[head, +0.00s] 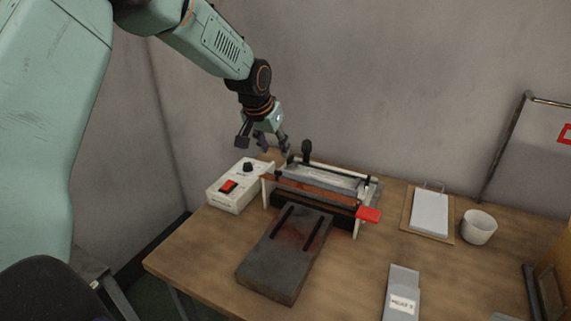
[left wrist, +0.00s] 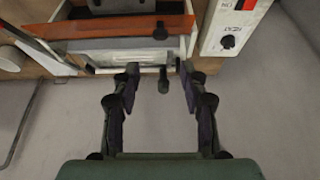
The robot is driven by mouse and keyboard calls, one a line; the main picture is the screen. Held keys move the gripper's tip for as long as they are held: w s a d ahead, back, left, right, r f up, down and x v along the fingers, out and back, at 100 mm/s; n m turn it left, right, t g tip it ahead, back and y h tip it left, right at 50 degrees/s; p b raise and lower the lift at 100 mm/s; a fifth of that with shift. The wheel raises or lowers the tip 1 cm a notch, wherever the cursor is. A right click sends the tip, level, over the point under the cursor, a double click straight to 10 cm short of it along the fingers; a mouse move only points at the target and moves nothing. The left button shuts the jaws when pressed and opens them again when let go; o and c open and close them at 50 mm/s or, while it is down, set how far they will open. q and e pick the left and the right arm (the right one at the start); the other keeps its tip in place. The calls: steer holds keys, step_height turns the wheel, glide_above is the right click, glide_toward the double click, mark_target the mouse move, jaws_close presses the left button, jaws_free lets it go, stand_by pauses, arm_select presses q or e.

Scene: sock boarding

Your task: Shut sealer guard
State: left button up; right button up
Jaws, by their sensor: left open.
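The sealer (head: 320,195) stands toward the back of the wooden table, with pale end plates, a dark front bar and a red tab (head: 368,214). Its guard (head: 325,178), a greyish panel with an orange strip along it, appears raised at the back. A black knob (head: 306,150) stands up at the rear; in the left wrist view the knob (left wrist: 163,80) shows between the fingertips. My left gripper (head: 264,141) is open and empty, above and behind the sealer's left end. It also shows open in the left wrist view (left wrist: 158,76). I see no contact. My right gripper is out of view.
A control box (head: 233,187) with a red switch sits left of the sealer. A dark grey slab (head: 285,252) lies in front. A clipboard (head: 429,213), a white cup (head: 479,227) and a grey labelled packet (head: 403,290) are to the right. The wall is close behind.

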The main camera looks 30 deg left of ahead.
mark_target(276, 173)
arm_select(q)
steer(key=shift+g, duration=0.3)
steer(key=x, duration=0.2)
steer(key=s+x, duration=0.1)
steer(key=x, duration=0.4)
steer(key=shift+s+f, duration=0.1)
steer(key=shift+f, duration=0.35)
steer(key=shift+s, duration=0.15)
steer(key=shift+w+f, duration=0.15)
steer(key=shift+w, duration=0.15)
steer(key=c, duration=0.4)
steer(key=shift+s, duration=0.1)
jaws_close()
